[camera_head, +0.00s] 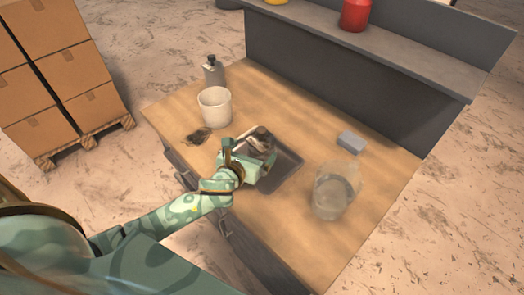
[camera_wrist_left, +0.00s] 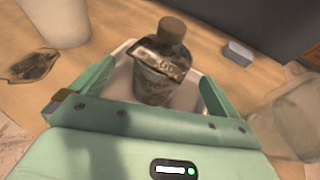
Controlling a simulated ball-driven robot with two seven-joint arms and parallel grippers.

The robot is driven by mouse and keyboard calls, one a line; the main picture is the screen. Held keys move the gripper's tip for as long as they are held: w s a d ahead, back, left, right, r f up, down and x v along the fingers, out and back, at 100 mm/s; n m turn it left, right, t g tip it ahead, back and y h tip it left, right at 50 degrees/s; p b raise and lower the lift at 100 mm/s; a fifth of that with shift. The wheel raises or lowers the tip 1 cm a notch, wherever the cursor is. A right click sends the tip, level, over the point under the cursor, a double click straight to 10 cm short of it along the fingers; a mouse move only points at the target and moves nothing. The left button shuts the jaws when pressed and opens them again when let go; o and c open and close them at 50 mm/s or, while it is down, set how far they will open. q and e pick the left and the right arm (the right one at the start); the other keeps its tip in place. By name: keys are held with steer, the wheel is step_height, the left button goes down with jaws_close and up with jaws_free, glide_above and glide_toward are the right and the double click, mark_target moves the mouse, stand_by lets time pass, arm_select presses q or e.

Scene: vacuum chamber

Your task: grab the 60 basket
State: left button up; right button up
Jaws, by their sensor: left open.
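In the left wrist view a dark bottle-like item with a brown cap (camera_wrist_left: 160,80) stands between my fingers. Its label seems to end in "60", but it is blurred. A pale container rim (camera_wrist_left: 122,62) shows around it, partly hidden by my fingers. I see no clear basket. My right gripper is not in view.
A white pot (camera_head: 215,106) and a grey flask (camera_head: 213,70) stand behind left. A dark stain-like patch (camera_head: 198,136) lies near the pot. A clear jar (camera_head: 333,192) and a grey block (camera_head: 351,141) are at right. A raised grey shelf (camera_head: 400,60) runs behind.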

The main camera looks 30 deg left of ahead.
mark_target(262, 142)
arm_select(q)
steer(key=shift+x, duration=0.75)
steer(key=x, duration=0.2)
steer(key=b+x, duration=0.1)
steer(key=x, duration=0.1)
steer(key=shift+w+d+f+b, duration=0.2)
steer(key=shift+w+b, duration=0.1)
steer(key=shift+w, duration=0.25)
steer(key=shift+s, duration=0.1)
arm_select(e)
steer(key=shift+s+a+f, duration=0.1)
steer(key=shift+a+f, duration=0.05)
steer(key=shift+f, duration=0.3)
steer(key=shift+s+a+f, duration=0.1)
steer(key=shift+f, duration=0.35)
arm_select(q)
steer(key=shift+r, duration=0.1)
steer(key=c, duration=1.2)
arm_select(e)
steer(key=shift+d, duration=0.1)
